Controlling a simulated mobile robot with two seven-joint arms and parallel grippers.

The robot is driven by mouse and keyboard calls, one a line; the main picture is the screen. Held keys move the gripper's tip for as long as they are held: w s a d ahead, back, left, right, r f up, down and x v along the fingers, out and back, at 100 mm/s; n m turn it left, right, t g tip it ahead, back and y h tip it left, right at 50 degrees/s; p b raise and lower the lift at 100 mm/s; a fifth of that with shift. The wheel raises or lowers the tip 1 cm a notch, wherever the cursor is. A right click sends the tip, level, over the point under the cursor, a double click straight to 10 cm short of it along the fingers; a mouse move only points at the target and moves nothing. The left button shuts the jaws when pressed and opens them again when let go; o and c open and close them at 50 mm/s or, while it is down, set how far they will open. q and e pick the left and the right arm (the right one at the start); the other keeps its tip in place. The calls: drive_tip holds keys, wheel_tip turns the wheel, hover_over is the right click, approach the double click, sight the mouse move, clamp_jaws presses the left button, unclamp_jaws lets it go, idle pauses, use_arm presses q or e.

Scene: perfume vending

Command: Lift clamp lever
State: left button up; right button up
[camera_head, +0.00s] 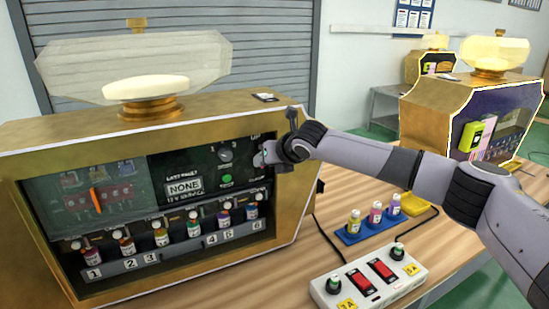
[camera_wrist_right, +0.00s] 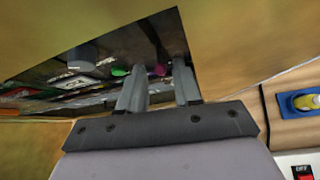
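The gold vending machine (camera_head: 290,180) stands at the left of the head view, with a dark front panel (camera_head: 165,170). My right gripper (camera_head: 272,153) is at the right edge of this panel, close to a small pinkish part (camera_head: 266,150). In the right wrist view, the two fingers of this gripper (camera_wrist_right: 158,82) are apart. A pink knob-like part (camera_wrist_right: 159,70) shows in the gap beyond them; I cannot tell whether they touch it. The clamp lever cannot be clearly told from other panel parts. My left gripper is not in view.
Several numbered bottles (camera_head: 194,222) stand along the machine's lower front. A blue tray (camera_head: 350,238) with small bottles and a white switch box (camera_head: 368,281) lie on the wooden table to the right. A second gold machine (camera_head: 429,116) stands behind my arm.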

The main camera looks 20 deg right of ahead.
drive_tip(key=shift+v, duration=2.6)
